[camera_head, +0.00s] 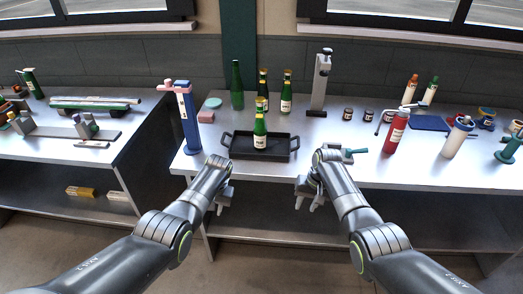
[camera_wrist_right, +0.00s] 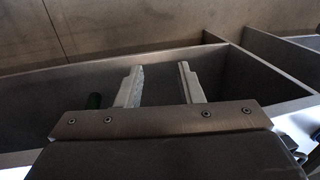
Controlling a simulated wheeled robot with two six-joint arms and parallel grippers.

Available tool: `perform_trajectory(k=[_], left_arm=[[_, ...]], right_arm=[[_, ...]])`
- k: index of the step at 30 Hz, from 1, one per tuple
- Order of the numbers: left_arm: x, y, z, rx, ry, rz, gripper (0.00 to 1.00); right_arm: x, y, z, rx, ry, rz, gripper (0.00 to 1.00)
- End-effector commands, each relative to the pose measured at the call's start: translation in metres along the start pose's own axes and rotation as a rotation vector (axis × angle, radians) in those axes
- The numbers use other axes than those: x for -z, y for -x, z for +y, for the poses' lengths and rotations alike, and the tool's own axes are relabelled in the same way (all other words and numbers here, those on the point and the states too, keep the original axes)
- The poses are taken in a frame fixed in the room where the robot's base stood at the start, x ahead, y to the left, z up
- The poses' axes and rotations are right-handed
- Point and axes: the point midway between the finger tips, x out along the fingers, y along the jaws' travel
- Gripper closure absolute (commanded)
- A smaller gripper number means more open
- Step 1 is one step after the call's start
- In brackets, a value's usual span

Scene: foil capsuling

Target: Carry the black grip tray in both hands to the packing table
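The black grip tray (camera_head: 278,153) lies on the light workbench top near its front edge, with a handle at each end. A green bottle with a gold top and a pale label (camera_head: 260,132) stands in or against it. My left gripper (camera_head: 221,206) hangs in front of the bench edge, below and left of the tray. My right gripper (camera_head: 310,204) hangs in front of the edge, below and right of the tray. Its two fingers are apart and empty in the right wrist view (camera_wrist_right: 160,85). The left fingers are small and partly hidden. Neither gripper touches the tray.
More green bottles (camera_head: 286,94) stand behind the tray. A blue stand (camera_head: 188,118) is to its left and a teal-handled tool (camera_head: 346,151) to its right. A red extinguisher-like bottle (camera_head: 396,132) stands further right. Another bench (camera_head: 70,148) is at left, across a gap.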

Motion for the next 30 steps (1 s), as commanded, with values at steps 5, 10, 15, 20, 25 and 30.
perform_trajectory(k=[5,10,15,20,25,30], left_arm=[[0.0,0.0,0.0,0.0,0.0,0.0,0.66],[0.0,0.0,0.0,0.0,0.0,0.0,0.66],[0.0,0.0,0.0,0.0,0.0,0.0,0.66],[0.0,0.0,0.0,0.0,0.0,0.0,0.66],[0.0,0.0,0.0,0.0,0.0,0.0,0.66],[0.0,0.0,0.0,0.0,0.0,0.0,0.66]], right_arm=[[0.002,0.031,0.0,0.0,0.0,0.004,0.66],[0.004,0.063,0.0,-0.001,0.0,0.004,0.66],[0.004,0.084,-0.001,0.0,-0.001,0.001,0.66],[0.004,0.091,0.0,-0.001,-0.001,-0.002,0.66],[0.004,0.091,-0.001,-0.001,-0.001,-0.002,0.66],[0.004,0.091,-0.001,-0.001,-0.001,-0.002,0.66]])
